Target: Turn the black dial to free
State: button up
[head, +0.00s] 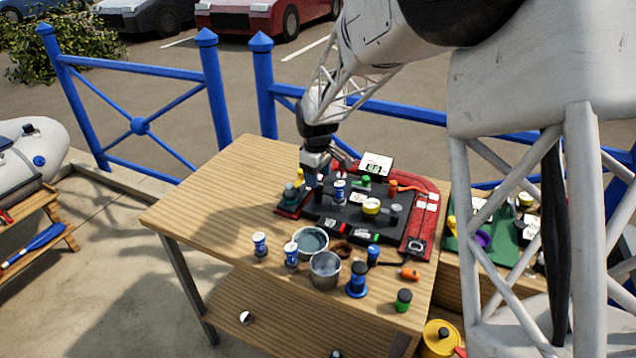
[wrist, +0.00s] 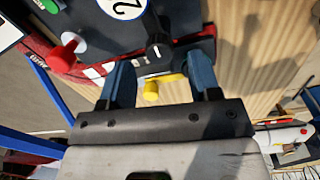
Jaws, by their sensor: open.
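In the wrist view a black dial (wrist: 157,48) with a white pointer line sits on the dark panel (wrist: 185,25). My gripper (wrist: 160,66) is open, its two blue fingers apart, with the dial showing in the gap near the fingertips. I cannot tell whether either finger touches it. In the head view my gripper (head: 326,172) is low over the back left part of the red-and-black board (head: 418,236). The dial cannot be made out there. The dial's "free" marking cannot be read.
A yellow knob (wrist: 151,90) shows between my fingers, and a red knob (wrist: 64,54) is left of them. Behind the dial is a white disc marked 2 (wrist: 122,6). Grey pots (head: 324,270) and several spools stand before the board. The wooden table's (head: 200,215) left side is clear.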

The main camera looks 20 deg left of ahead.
jog(key=shift+f, duration=1.5)
jog(key=c, duration=0.9)
jog(key=shift+m, duration=0.4)
jog(key=m, duration=0.5)
jog(key=shift+w, duration=0.1)
jog(key=m, duration=0.6)
